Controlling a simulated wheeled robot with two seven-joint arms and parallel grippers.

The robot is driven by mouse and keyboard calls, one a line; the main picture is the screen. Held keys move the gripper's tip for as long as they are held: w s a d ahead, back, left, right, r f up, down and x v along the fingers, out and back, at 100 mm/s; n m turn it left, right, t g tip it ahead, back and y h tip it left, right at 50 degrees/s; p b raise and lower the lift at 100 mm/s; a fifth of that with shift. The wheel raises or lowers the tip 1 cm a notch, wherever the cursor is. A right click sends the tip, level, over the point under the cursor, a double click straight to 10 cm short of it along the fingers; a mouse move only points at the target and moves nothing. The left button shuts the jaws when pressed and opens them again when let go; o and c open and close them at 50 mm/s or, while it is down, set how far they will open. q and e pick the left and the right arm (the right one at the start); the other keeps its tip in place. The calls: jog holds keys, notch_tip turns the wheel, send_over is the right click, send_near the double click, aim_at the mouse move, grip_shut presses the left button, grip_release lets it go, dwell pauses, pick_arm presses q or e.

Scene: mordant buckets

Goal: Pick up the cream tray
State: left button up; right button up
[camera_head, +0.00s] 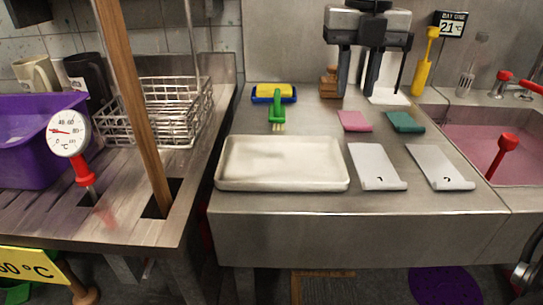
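The cream tray (283,163) is a shallow, empty rectangular tray with a raised rim. It lies flat near the front left of the steel bench (360,222), close to the front edge. Only part of what seems to be my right gripper (526,274) shows at the lower right edge of the view, below and in front of the bench. It is well apart from the tray, and its fingers are not clear. My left gripper is not in view.
Behind the tray lie a green brush (277,108) and a yellow sponge (273,91). Two white sheets (376,165) lie to its right. A purple tub (30,150), wire basket (165,110) and wooden pole (135,100) stand left. A pink-filled sink (470,140) is at right.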

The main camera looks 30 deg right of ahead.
jog(key=f, duration=0.8)
jog(key=shift+s+f, duration=0.25)
jog(key=shift+f, duration=0.15)
jog(key=shift+w+f, duration=0.2)
jog(key=shift+f, duration=1.1)
jog(key=shift+w+f, duration=0.15)
jog(key=shift+f, duration=1.15)
grip_shut()
